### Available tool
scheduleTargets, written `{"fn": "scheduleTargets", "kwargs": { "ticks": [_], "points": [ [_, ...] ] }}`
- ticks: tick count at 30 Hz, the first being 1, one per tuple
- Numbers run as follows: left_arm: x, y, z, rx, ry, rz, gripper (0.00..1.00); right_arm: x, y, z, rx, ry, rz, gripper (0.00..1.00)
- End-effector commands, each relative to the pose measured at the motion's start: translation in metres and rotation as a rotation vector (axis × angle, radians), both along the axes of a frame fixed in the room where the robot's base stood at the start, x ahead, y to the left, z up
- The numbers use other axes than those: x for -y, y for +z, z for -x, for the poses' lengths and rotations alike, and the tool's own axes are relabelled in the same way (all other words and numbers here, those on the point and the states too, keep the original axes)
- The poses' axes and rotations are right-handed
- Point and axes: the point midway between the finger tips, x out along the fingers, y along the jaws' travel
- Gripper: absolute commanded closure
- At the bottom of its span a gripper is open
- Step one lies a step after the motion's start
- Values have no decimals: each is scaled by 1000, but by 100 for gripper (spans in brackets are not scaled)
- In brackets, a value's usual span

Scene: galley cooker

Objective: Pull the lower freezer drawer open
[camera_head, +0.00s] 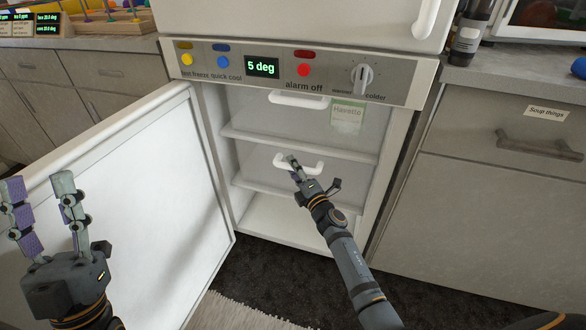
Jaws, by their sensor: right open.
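The freezer compartment stands open with its white door (125,215) swung to the left. The lower freezer drawer (262,180) is a clear front with a white handle (318,168), and it appears to sit inside the compartment. The upper drawer (250,110) above it has its own white handle (298,101). My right gripper (314,173) is open at the lower handle and covers part of it; I cannot tell whether it touches the handle. My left gripper (42,205) is open and empty in front of the door, at the left.
A control panel (215,62) with a "5 deg" display, coloured buttons and a knob (362,78) runs above the compartment. Grey cabinets (500,200) stand to the right. A light rug (235,312) lies on the dark floor below. The compartment bottom (280,218) looks empty.

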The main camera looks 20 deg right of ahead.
Motion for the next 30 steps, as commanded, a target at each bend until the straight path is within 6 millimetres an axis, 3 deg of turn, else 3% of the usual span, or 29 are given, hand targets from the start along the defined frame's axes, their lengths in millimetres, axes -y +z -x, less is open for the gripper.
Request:
{"fn": "scheduleTargets", "kwargs": {
  "ticks": [9, 19, 30],
  "points": [
    [0, 3, 4, 22, -2, -1, 60, -1, 1, -4, 0, 0, 0, 57],
    [0, 3, 4, 22, -2, -1, 60, -1, 1, -3, 0, 0, 0, 100],
    [0, 4, 4, 22, -2, -1, 60, -1, 1, -3, 0, 0, -1, 100]
  ]
}}
